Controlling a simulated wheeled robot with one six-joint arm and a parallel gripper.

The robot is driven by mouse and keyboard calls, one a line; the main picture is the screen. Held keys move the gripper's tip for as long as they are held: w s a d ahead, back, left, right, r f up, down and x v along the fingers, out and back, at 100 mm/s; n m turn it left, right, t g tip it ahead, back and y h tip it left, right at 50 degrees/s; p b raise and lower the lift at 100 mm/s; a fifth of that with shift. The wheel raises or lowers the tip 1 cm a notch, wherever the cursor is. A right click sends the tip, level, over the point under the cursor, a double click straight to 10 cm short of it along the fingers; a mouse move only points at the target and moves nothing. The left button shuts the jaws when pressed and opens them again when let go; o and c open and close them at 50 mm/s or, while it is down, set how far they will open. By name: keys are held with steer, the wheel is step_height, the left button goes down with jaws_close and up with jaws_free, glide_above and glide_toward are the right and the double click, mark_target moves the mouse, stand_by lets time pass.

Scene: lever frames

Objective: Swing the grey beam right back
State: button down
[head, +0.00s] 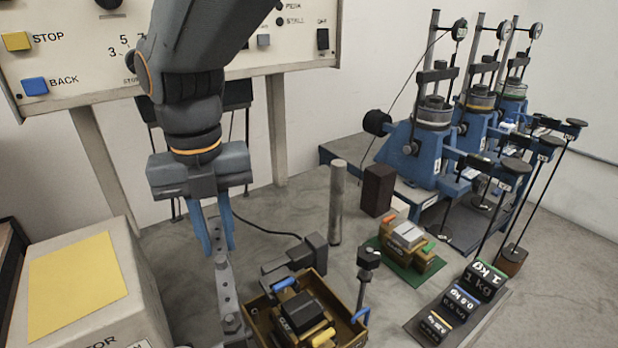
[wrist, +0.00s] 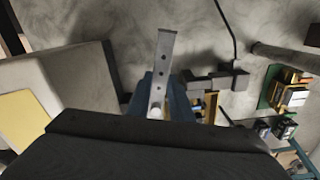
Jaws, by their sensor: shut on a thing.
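The grey beam (head: 226,289) is a narrow flat bar with a row of holes, below my gripper in the head view. In the wrist view the beam (wrist: 163,60) runs up from between the fingers, its far end free of them. My gripper (head: 219,250) points down, its blue fingers closed on the upper part of the beam. In the wrist view the gripper (wrist: 162,100) has one finger on each side of the beam. The beam's lower end and mounting are partly hidden near the bottom of the head view.
A wooden tray (head: 262,318) with tools stands just right of the beam. A pale box (head: 90,290) with a yellow top is to the left. A grey post (head: 337,203) stands behind. Blue lever frames (head: 425,150) and weights (head: 461,300) are at the right. A control panel is above.

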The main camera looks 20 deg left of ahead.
steer(key=c, duration=1.6)
jaws_free()
steer(key=shift+w, duration=0.1)
step_height(320, 180, up, 8)
steer(key=shift+f+b, duration=0.1)
steer(key=shift+b, duration=0.75)
